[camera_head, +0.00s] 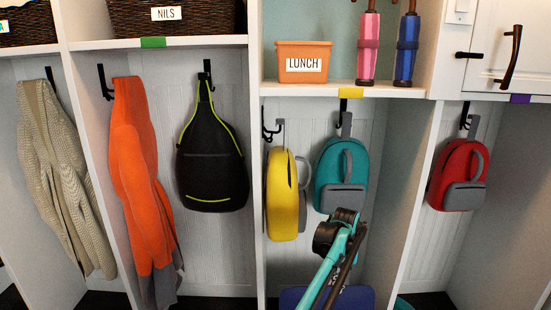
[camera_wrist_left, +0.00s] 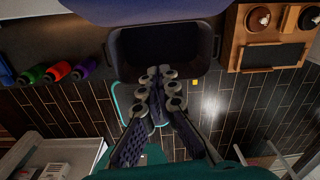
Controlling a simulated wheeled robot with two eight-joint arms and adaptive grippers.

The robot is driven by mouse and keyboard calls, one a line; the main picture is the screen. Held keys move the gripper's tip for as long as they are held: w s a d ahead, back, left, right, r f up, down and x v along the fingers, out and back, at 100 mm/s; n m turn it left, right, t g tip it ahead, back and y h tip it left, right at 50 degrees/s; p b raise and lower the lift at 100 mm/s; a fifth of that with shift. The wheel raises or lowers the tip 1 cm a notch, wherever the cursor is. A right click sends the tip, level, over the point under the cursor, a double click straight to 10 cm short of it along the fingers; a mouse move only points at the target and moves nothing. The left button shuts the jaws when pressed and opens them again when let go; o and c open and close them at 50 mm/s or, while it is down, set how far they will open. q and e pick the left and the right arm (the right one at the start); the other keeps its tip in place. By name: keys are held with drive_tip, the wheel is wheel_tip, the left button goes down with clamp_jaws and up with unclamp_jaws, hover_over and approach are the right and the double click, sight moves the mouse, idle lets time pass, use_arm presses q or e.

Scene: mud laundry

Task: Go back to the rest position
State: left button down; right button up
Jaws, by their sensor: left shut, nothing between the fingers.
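My left gripper (camera_wrist_left: 160,76) shows in the left wrist view. Its two fingers come together at the tips, with nothing between them. The tips appear in front of a dark open bin (camera_wrist_left: 207,48); I cannot tell how far apart they are. In the head view, a teal and black part of one of my arms rises from the bottom centre, in front of the cubby with the yellow bag (camera_head: 285,200) and the teal backpack (camera_head: 329,180). No fingers can be made out there. My right gripper is not in view.
An orange jacket (camera_head: 135,180), a black bag (camera_head: 212,165) and a red backpack (camera_head: 455,170) hang from hooks. In the wrist view, bottles (camera_wrist_left: 57,71) lie left and a wooden crate (camera_wrist_left: 238,28) stands right. Dark floor shows below.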

use_arm(q)
drive_tip(key=s+a+r+n+t+b, duration=0.1)
drive_tip(key=s+a+r+n, duration=0.25)
drive_tip(key=a+n, duration=0.35)
drive_tip(key=s+a+r+n+t, duration=0.1)
drive_tip(key=s+a+r+n, duration=0.3)
drive_tip(key=a, duration=0.5)
drive_tip(key=s+a+r+n+t+b, duration=0.1)
drive_tip(key=s+a+r+n, duration=0.2)
drive_tip(key=a+r+n, duration=0.3)
drive_tip(key=s+a+f+n+t, duration=0.2)
drive_tip(key=s+a+f+n, duration=0.4)
drive_tip(key=s, duration=0.4)
drive_tip(key=s+a+f+n+t, duration=0.2)
drive_tip(key=s+a+f+n, duration=0.4)
drive_tip(key=s+a+n, duration=0.3)
drive_tip(key=shift+s+a+f+n+b, duration=0.2)
drive_tip(key=shift+s+n+b, duration=0.35)
drive_tip(key=shift+n, duration=0.65)
drive_tip(key=shift+s, duration=0.1)
